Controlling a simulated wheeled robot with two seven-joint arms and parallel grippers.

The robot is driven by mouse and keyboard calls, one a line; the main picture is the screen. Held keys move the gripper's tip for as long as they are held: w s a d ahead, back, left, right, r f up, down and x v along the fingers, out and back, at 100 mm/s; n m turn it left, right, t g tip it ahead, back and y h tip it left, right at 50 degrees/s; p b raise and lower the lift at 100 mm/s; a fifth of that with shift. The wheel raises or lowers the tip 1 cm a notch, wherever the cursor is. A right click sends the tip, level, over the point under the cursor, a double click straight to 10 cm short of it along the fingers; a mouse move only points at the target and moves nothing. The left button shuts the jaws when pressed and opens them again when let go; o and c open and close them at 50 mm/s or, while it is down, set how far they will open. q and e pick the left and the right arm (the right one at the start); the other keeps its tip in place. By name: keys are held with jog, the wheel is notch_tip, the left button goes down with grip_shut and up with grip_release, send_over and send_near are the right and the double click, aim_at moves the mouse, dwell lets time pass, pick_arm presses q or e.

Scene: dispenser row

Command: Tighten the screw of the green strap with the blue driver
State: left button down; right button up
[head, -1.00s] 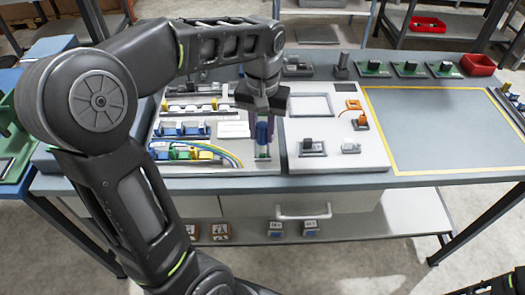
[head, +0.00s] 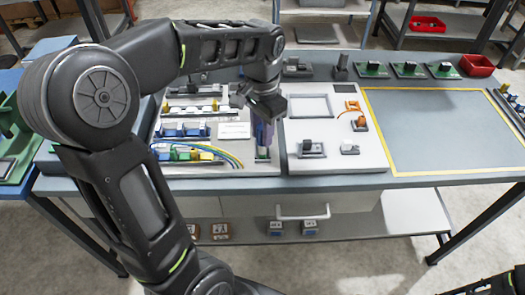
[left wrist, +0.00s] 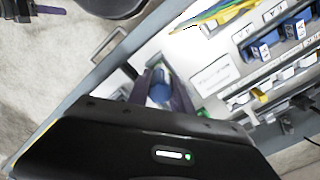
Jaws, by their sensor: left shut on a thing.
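My left gripper (head: 262,122) is shut on the blue driver (head: 260,134), which points down over the right edge of the white left panel. In the left wrist view the driver's blue handle (left wrist: 160,92) sits between the two purple-grey fingers. Just below the driver in the head view is a small green part (head: 262,153), probably the green strap. Its screw and the driver's tip are hidden or too small to make out, so I cannot tell whether they touch. My right gripper is not in view.
Left of the driver are blue terminal blocks (head: 183,131) and curved yellow, green and blue wires (head: 222,154). The right panel (head: 350,168) carries grey fixtures and an orange part (head: 354,105). The yellow-bordered area (head: 440,130) is clear.

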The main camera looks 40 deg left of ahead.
pick_arm(q)
jog(key=m+p, duration=0.1)
jog(key=m, duration=0.3)
jog(key=shift+r, duration=0.1)
jog(key=m, duration=0.3)
jog(key=m+p, duration=0.1)
jog(key=m, duration=0.6)
jog(key=shift+p, duration=0.35)
